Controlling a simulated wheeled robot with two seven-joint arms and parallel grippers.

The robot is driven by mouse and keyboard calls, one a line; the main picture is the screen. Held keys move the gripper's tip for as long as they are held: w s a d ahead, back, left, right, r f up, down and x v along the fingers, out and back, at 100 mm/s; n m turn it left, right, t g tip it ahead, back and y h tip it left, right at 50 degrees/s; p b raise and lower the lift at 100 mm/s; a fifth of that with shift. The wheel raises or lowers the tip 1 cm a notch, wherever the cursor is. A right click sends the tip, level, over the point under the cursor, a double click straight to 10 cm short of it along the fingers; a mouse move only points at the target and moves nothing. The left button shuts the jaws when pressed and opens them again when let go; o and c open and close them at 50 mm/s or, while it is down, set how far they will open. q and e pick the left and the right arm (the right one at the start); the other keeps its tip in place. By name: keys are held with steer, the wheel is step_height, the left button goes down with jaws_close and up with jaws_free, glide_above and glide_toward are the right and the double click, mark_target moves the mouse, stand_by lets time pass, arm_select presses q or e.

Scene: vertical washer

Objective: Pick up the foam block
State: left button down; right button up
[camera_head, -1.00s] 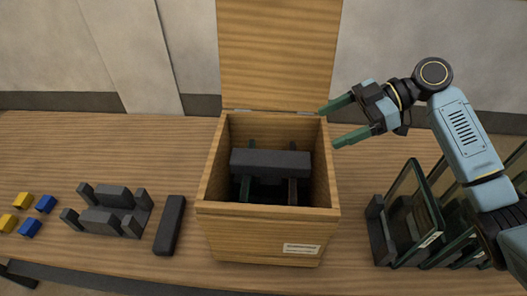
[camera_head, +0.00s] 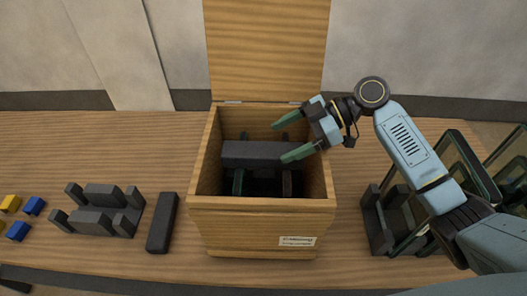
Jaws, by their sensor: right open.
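Another dark grey block (camera_head: 162,223) of similar look lies on the table left of the box. My right gripper (camera_head: 284,138) is open, its two green fingers pointing left over the right part of the box. The nearer finger's tip is close to the right end of the block inside; I cannot tell if they touch. Nothing is between the fingers. My left gripper is not in view.
The box lid (camera_head: 267,50) stands upright at the back. A rack (camera_head: 372,222) with glass panels stands right of the box under my right arm. A grey holder with blocks (camera_head: 100,210) and small blue and yellow cubes (camera_head: 33,206) are at the left.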

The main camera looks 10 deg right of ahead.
mark_target(267, 149)
steer(key=p+x, duration=0.1)
steer(key=x, duration=0.3)
steer(key=shift+w+f, duration=0.15)
steer(key=shift+f, duration=0.15)
steer(key=c, duration=1.2)
